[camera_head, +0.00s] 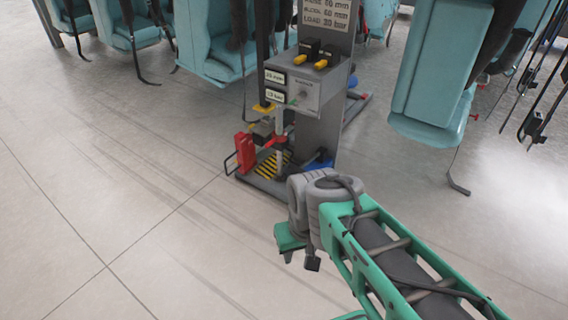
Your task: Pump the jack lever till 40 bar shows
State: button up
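A grey press-like stand (318,130) stands on the tiled floor at upper centre. Its control box (303,92) has two small lit displays. The upper display (275,76) seems to end in "mm". The lower display (275,96) ends in "bar", with a figure too small to read surely. A red jack-like body (245,152) sits low at the stand's left, with a thin black bar beside it. A red handle (272,143) crosses the column there; I cannot tell which part is the lever. My gripper (299,260) hangs in front of the stand, apart from it; its finger opening is unclear.
Teal seats (217,40) hang along the back left, and another teal seat (435,75) hangs at the right. A sign (326,14) tops the stand. Black straps and rods hang at far right. The floor (110,200) at left is clear.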

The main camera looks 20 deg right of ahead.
aim_at(299, 169)
jog(key=u, duration=0.8)
jog(key=i, duration=1.25)
jog(key=u, duration=0.15)
